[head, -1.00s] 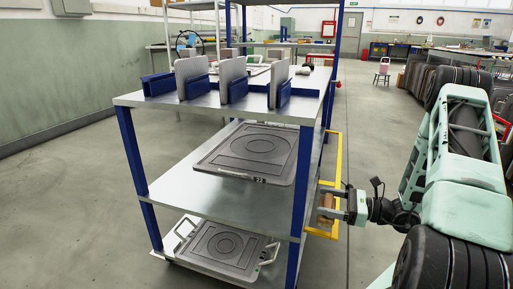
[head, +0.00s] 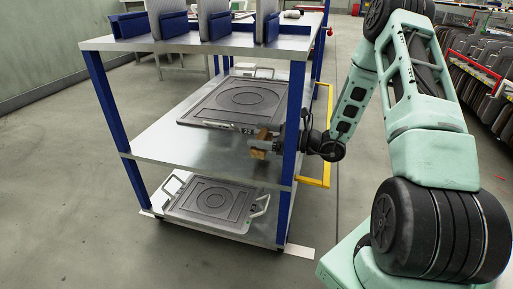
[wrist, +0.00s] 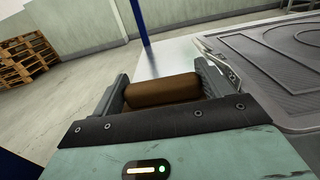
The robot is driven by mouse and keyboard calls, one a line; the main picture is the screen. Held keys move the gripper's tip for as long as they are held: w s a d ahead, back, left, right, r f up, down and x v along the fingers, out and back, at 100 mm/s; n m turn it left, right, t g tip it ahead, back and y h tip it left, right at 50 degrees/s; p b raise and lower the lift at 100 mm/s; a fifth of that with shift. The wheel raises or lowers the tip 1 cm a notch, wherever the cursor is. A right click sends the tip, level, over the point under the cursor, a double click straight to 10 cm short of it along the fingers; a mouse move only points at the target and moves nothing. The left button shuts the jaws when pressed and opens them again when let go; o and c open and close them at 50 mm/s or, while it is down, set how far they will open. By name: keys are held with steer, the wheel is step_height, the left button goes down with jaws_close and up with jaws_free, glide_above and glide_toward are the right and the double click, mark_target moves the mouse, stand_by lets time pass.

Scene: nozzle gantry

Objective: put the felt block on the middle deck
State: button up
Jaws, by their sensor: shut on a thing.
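The felt block (head: 257,153) is brown and sits between the fingers of my gripper (head: 266,143), which is shut on it. In the wrist view the block (wrist: 163,91) lies crosswise between the two fingers. The middle deck (head: 165,137) is a bare metal shelf of the blue-posted cart. My gripper reaches in at the cart's right side, behind the near right post, with the block over the deck's right part. I cannot tell whether the block touches the deck.
A grey plate (head: 240,98) covers the back of the middle deck, close to my gripper. Another plate (head: 207,203) lies on the bottom deck. A blue post (head: 293,122) and a yellow rail (head: 325,140) stand beside my arm. The deck's front left is clear.

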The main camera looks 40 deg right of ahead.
steer(key=shift+w+a, duration=0.15)
steer(key=shift+w, duration=0.05)
steer(key=f+b, duration=0.1)
steer(key=f, duration=0.1)
steer(key=w+b, duration=0.1)
steer(key=shift+a+f+b, duration=0.3)
steer(key=shift+a+f, duration=0.1)
steer(key=shift+f+b, duration=0.3)
steer(key=shift+f, duration=0.15)
steer(key=shift+r, duration=0.1)
steer(key=o, duration=0.8)
steer(key=shift+c, duration=0.2)
